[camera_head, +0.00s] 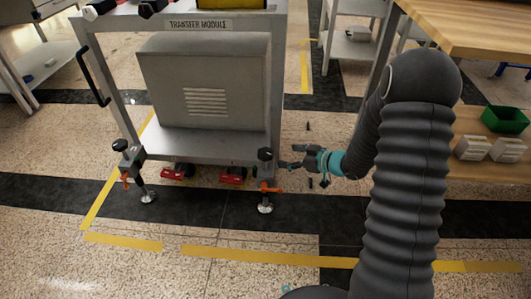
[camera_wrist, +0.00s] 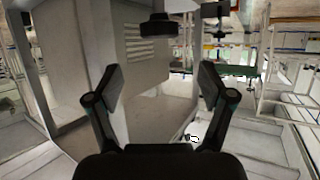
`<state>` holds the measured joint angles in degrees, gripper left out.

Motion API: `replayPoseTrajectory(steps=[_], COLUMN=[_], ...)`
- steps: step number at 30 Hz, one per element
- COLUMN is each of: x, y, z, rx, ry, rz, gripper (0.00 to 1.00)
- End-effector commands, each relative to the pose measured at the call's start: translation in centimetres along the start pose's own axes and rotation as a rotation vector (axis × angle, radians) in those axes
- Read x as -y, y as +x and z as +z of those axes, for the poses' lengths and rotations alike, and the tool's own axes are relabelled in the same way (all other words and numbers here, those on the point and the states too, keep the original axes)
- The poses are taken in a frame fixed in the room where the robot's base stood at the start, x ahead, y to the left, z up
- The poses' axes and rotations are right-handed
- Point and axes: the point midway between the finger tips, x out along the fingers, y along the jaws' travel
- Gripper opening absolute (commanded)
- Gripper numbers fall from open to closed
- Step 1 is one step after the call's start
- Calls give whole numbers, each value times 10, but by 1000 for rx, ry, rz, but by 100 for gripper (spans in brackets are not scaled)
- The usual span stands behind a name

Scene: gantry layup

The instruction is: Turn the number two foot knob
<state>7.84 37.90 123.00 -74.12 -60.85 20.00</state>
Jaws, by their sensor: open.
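The transfer module cart (camera_head: 150,155) has a black foot knob (camera_head: 265,154) at its near right corner, above an orange lever (camera_head: 270,188) and a round foot. Another black knob (camera_head: 120,145) tops the near left foot. I see no numbers on the knobs. My gripper (camera_head: 291,157) is just right of the right knob, its fingers pointing left toward it, apart from it. In the wrist view my gripper (camera_wrist: 160,85) is open and empty, with a black knob (camera_wrist: 157,25) ahead, above the gap between the fingertips.
Red objects (camera_head: 232,175) lie under the cart's lower shelf. A wooden workbench (camera_head: 475,30) stands at the right, with a green bin (camera_head: 505,119) and pale boxes on its lower shelf. Floor in front of the cart is clear, marked with yellow tape (camera_head: 265,256).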

Motion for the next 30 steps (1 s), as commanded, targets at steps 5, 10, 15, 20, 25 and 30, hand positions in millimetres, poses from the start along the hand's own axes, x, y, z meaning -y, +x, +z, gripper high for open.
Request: replayPoseTrajectory(steps=[5,10,15,20,25,30], x=[1,0,0,0,0,-1], y=[36,66,91,104,108,108], z=[1,1,0,0,0,0], rx=[0,1,1,1,1,1], ry=[-2,-2,-3,-2,-1,-1], rz=[-3,-2,-1,1,1,2], gripper=[81,81,81,81,81,81])
